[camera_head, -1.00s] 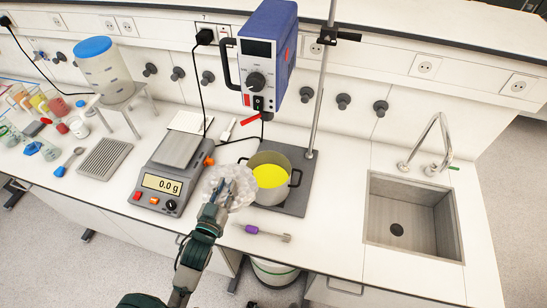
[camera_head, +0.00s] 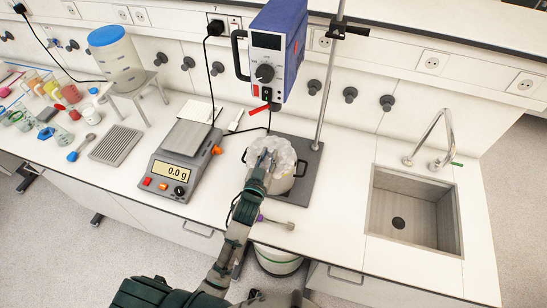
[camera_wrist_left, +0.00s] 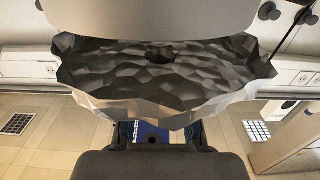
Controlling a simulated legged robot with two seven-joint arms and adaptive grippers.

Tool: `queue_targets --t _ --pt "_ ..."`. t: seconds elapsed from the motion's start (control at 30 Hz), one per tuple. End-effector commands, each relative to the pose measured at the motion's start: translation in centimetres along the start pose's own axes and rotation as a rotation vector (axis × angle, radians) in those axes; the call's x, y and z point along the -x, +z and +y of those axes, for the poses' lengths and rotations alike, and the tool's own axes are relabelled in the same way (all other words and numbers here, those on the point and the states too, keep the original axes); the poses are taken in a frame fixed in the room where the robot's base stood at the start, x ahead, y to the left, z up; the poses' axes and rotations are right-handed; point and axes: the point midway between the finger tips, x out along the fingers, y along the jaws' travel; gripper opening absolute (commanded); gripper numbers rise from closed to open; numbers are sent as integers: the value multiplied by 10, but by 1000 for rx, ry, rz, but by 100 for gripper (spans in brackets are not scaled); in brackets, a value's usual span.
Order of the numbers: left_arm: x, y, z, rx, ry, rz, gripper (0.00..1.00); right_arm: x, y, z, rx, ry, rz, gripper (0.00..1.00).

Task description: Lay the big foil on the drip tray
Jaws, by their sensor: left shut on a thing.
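A crumpled, pale silvery foil (camera_head: 287,158) is held in my left gripper (camera_head: 266,160), which is shut on it. The foil is over the pot (camera_head: 282,187) and covers its opening; I cannot tell whether it touches the rim. In the left wrist view the foil (camera_wrist_left: 165,82) spreads as a wide faceted sheet with ragged edges. The drip tray appears to be the grey ribbed tray (camera_head: 116,145) lying bare on the bench, left of the scale. My right gripper cannot be made out.
A scale (camera_head: 184,160) reading 0.0 g stands between the tray and the pot. A blue device (camera_head: 268,55) and a stand rod (camera_head: 327,95) rise behind the pot. A purple-handled tool (camera_head: 275,222) lies in front. The sink (camera_head: 412,210) is at the right.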

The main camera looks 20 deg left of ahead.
Motion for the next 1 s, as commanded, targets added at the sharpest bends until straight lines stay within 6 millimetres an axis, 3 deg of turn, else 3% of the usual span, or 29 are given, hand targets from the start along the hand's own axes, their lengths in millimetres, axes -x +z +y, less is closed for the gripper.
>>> queue_targets --t 0.2,0.3,0.6,0.63,0.7,1.0 --pt "-20 7 12 1 -1 -4 1 3 11 -1 0 -1 -16 0" --pt "-18 25 11 -1 -1 -6 1 6 11 -1 0 -1 -17 0" --pt "-18 34 11 -1 -1 0 1 12 7 0 0 0 -13 0" --pt "-18 34 11 -1 -1 0 30 11 7 0 0 0 -13 0" --pt "-18 34 11 -1 -1 0 47 11 7 0 0 0 -12 0" --pt "-17 34 11 0 -1 0 50 11 5 1 0 1 -9 0"
